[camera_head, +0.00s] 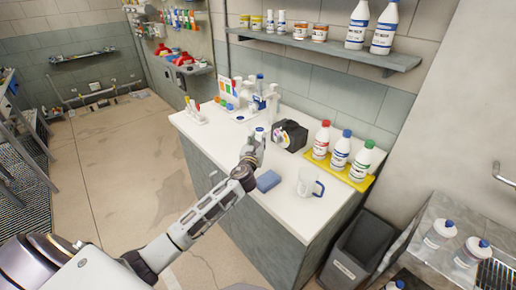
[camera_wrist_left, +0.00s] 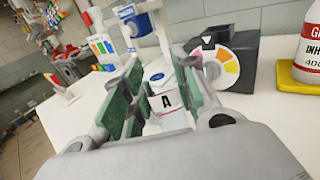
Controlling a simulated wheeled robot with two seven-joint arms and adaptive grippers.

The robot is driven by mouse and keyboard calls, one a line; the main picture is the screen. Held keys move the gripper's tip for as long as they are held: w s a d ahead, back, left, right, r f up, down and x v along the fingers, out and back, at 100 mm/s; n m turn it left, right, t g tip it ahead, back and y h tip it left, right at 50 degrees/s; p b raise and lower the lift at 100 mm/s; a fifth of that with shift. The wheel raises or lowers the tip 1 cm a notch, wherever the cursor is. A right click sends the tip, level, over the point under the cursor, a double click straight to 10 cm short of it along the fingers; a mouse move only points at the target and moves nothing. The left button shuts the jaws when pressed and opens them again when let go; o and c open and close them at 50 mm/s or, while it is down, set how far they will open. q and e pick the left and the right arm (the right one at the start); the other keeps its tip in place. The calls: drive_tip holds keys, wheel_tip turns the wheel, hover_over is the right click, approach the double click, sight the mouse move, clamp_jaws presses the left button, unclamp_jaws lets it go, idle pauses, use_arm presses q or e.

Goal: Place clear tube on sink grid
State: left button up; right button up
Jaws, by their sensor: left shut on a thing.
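In the left wrist view, my left gripper (camera_wrist_left: 157,92) is shut on a small blue-topped tube (camera_wrist_left: 170,118) with a white label marked "A". The fingers hide its sides, so I cannot tell whether its walls are clear. The tube's blue top (camera_head: 260,131) shows just above the gripper in the head view. A dark sink grid (camera_head: 497,274) shows at the lower right, beside bottles. My right gripper is not in view.
A black box with a colour wheel (camera_head: 290,136) stands just beyond the gripper. A blue sponge (camera_head: 268,181), a clear mug (camera_head: 309,184) and a yellow tray (camera_head: 364,183) with 3 bottles occupy the counter. A grey bin (camera_head: 358,245) stands between counter and sink.

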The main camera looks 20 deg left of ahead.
use_arm(q)
drive_tip(key=shift+f+b, duration=0.5)
drive_tip(key=shift+f, duration=1.4)
drive_tip(key=shift+f, duration=0.1)
drive_tip(key=o, duration=1)
drive_tip(key=shift+v, duration=6)
drive_tip(key=shift+o, duration=0.3)
